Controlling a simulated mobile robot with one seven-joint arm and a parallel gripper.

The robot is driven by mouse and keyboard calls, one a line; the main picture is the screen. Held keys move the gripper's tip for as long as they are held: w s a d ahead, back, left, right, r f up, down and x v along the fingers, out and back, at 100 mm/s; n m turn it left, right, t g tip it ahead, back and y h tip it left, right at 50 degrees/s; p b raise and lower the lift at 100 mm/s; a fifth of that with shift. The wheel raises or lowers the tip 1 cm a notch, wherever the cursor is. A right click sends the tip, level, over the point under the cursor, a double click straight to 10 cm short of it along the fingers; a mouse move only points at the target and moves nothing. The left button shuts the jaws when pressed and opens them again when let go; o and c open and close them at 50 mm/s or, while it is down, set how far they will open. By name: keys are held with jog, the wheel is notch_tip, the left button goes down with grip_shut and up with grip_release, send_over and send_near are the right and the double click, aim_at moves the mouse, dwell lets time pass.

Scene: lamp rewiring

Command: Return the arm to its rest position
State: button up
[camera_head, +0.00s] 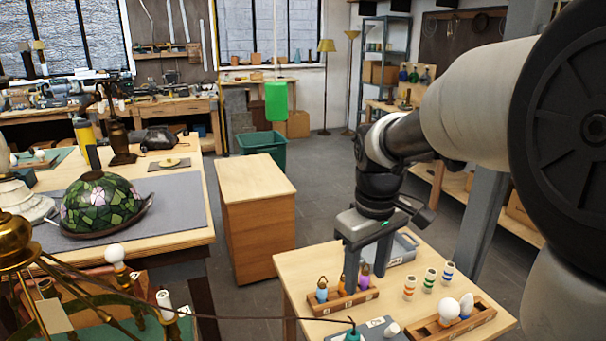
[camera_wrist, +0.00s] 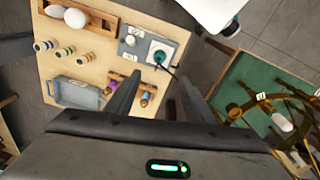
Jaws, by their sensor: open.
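My gripper (camera_head: 367,262) hangs pointing down over the small wooden table (camera_head: 300,265). Its jaws are open, with nothing seen between them. In the head view its fingers overlap the wooden rack (camera_head: 345,302), which holds small blue, orange and purple pieces with brass-coloured tops. In the wrist view my gripper (camera_wrist: 160,92) shows two spread fingers, with the rack (camera_wrist: 128,82) partly hidden by the left one. My arm reaches in from the right of the head view, bent downward at the wrist.
Striped cylinders (camera_head: 429,280) and a bulb tray (camera_head: 481,317) stand on the table's right side. A grey bin (camera_head: 404,249) is behind my gripper. A brass chandelier (camera_head: 22,258) is at left. A pillar (camera_head: 484,200) stands right.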

jog(key=s+r+m+t+p, duration=0.1)
jog(key=s+r+m+t, duration=0.1)
jog(key=s, duration=0.5)
jog(key=s+r+m+t+p, duration=0.2)
jog(key=s+r+m, duration=0.1)
jog(key=s+r, duration=0.4)
jog(key=shift+s+r+m+t+p, duration=0.3)
jog(key=shift+s+m, duration=0.1)
jog(key=shift+s, duration=0.4)
